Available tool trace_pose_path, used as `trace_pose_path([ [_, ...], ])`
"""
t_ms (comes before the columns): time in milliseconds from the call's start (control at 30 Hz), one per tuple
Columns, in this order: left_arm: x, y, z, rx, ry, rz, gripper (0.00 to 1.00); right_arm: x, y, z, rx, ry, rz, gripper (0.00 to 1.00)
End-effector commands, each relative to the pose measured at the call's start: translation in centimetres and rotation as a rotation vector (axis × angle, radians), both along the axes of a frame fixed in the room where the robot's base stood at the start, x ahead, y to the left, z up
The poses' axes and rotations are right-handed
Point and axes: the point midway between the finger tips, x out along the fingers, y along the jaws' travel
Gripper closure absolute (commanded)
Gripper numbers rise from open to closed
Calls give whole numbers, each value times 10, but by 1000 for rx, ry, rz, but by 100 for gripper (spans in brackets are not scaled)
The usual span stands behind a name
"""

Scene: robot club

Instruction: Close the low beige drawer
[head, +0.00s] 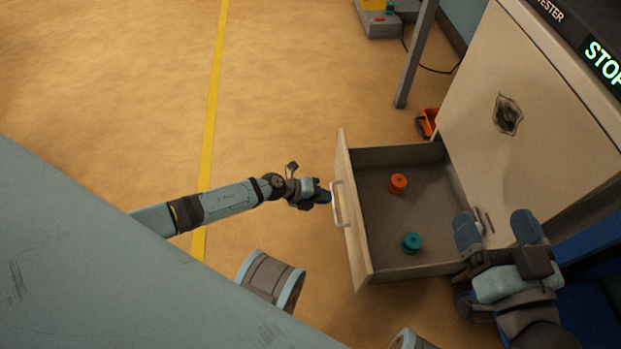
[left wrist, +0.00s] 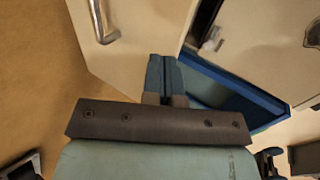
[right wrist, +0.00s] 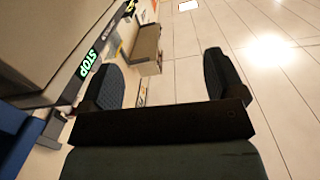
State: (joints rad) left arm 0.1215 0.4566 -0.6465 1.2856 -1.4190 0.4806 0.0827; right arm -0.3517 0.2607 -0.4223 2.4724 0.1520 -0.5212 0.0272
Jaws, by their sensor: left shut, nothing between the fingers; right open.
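The low beige drawer (head: 353,245) is pulled well out of the beige cabinet. Its front panel, with a pale metal handle (head: 337,205), faces left. My left gripper (head: 326,197) is shut and empty, right by the handle in the head view; I cannot tell if it touches. In the left wrist view its closed fingers (left wrist: 166,78) point at the front panel (left wrist: 135,45), with the handle (left wrist: 101,25) off to the left. My right gripper (head: 497,224) is open and empty, above the drawer's cabinet end. Its spread fingers also show in the right wrist view (right wrist: 164,76).
Inside the drawer lie an orange spool (head: 398,183) and a teal spool (head: 411,243). The cabinet (head: 470,110) stands behind the drawer. An orange item (head: 428,124) lies on the floor beside it, near a grey post (head: 415,60).

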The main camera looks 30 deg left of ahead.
Motion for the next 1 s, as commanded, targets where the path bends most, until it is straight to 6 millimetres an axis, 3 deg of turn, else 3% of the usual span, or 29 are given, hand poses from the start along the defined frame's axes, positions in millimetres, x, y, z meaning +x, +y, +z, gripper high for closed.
trace_pose_path([
  [100, 13, -18, -16, -3, -1, 1, 100, 6, -3, -4, -39, -66, -2, 12],
  [333, 29, -43, -12, -2, -1, 0, 100, 10, -6, 0, -69, -126, -6, 12],
  [1000, 30, -53, -8, -2, 1, 1, 100, 12, -7, 8, -79, -140, -2, 12],
])
